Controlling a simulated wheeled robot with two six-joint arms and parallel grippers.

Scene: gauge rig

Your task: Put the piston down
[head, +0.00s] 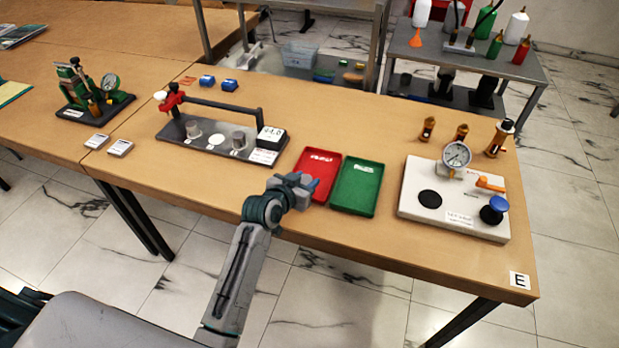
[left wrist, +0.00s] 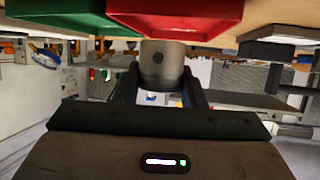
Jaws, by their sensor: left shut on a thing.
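In the head view the piston is hidden by the gripper. The green tray (head: 357,187) lies just right of the red one. My right gripper is not in view.
A dark plate (head: 190,144) with grey cylinders, a red-ended bar and a display stands left of the trays. A white gauge box (head: 452,204) stands right, with brass fittings (head: 428,129) behind it. The wooden table (head: 300,110) is bare behind the trays.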

